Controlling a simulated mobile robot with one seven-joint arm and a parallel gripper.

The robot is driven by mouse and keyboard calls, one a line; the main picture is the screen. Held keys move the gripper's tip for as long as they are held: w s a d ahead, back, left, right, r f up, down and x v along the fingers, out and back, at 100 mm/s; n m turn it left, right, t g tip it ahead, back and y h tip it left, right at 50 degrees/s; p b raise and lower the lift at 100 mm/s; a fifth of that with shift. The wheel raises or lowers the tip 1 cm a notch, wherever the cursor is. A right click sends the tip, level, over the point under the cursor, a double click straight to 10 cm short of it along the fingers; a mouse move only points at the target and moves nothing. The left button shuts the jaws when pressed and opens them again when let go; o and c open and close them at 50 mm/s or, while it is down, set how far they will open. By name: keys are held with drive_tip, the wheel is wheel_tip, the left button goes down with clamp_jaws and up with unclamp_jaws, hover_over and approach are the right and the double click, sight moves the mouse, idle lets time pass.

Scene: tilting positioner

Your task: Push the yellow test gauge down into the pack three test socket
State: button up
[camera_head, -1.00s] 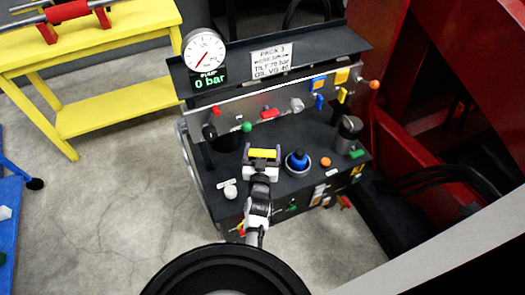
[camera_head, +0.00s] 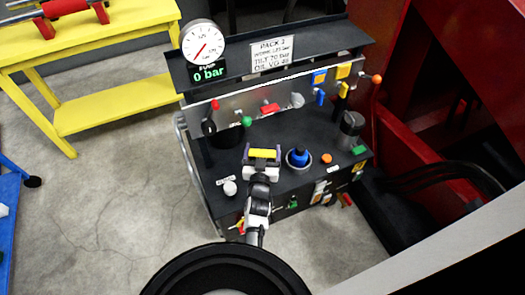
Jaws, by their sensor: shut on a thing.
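My gripper (camera_head: 262,160) is over the dark top of the hydraulic pack (camera_head: 240,184), shut on the yellow test gauge (camera_head: 263,153). Only a yellow strip of the gauge shows between the jaws. The test socket is not clearly seen; my gripper and arm cover part of the pack top. A sign at the back of the pack reads PACK 3 (camera_head: 272,56).
A round dial (camera_head: 203,43) above a "0 bar" display stands at the back left. A blue knob (camera_head: 299,157) is right of my gripper, a white knob (camera_head: 230,187) left. Coloured levers line the back panel (camera_head: 285,105). A yellow bench (camera_head: 115,105) stands left.

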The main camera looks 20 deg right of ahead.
drive_tip(key=shift+f+b, duration=0.6)
drive_tip(key=shift+f, duration=0.15)
drive_tip(key=o, duration=1.1)
drive_tip(key=shift+f, duration=0.1)
drive_tip(key=shift+s, duration=0.2)
